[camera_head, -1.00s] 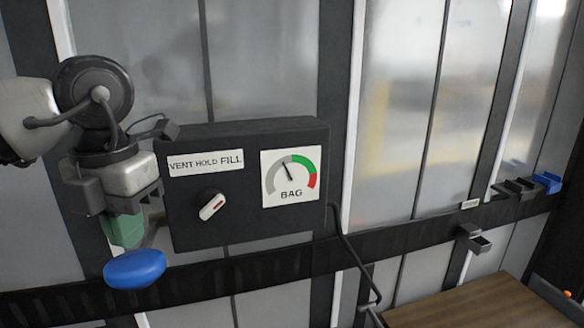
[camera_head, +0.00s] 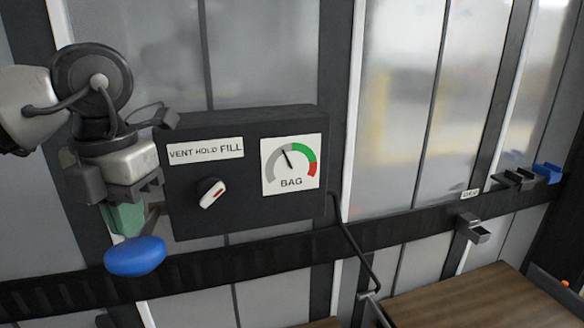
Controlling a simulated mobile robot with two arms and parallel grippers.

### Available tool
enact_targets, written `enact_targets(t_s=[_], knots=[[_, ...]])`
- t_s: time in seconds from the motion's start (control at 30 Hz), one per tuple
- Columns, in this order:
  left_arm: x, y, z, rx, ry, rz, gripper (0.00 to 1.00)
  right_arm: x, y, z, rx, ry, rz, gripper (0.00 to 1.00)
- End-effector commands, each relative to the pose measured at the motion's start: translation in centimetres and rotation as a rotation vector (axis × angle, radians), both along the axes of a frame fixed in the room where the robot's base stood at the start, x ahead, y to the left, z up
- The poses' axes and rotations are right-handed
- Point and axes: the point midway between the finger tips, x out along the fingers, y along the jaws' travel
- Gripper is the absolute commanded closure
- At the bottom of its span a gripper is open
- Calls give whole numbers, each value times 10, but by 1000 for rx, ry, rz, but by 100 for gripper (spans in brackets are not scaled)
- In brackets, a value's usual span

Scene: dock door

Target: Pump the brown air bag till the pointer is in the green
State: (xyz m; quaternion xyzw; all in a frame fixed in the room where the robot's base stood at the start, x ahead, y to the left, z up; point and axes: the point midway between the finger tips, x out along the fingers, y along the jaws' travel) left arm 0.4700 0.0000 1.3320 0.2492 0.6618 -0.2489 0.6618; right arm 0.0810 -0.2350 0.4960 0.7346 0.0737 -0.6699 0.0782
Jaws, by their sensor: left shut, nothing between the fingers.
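A dark control box (camera_head: 250,215) is on the wall, labelled VENT HOLD FILL. Its white selector knob (camera_head: 211,193) with a red mark slants toward the upper right, on the FILL side. The BAG gauge (camera_head: 291,165) has its pointer up and slightly left, in the grey just short of the green. My left gripper (camera_head: 133,190) is shut and empty, left of the box and apart from the knob. A blue rounded knob (camera_head: 135,256) and a green piece (camera_head: 124,218) show just below it; contact is unclear.
A dark rail (camera_head: 190,285) runs along the wall below the box. A black pipe (camera_head: 358,250) bends down from the box's right side. A wooden surface (camera_head: 470,300) is at lower right. Small black holders (camera_head: 513,181) and a blue one (camera_head: 547,173) sit on the rail at right.

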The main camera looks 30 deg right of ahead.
Motion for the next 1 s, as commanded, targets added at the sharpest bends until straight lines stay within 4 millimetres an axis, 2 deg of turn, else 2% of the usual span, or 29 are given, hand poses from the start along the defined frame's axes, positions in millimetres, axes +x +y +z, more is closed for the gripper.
enact_targets(t_s=[1.0], knots=[[0,0,-65,-1,1,0,100,0,0,-51,0,0,0,37]])
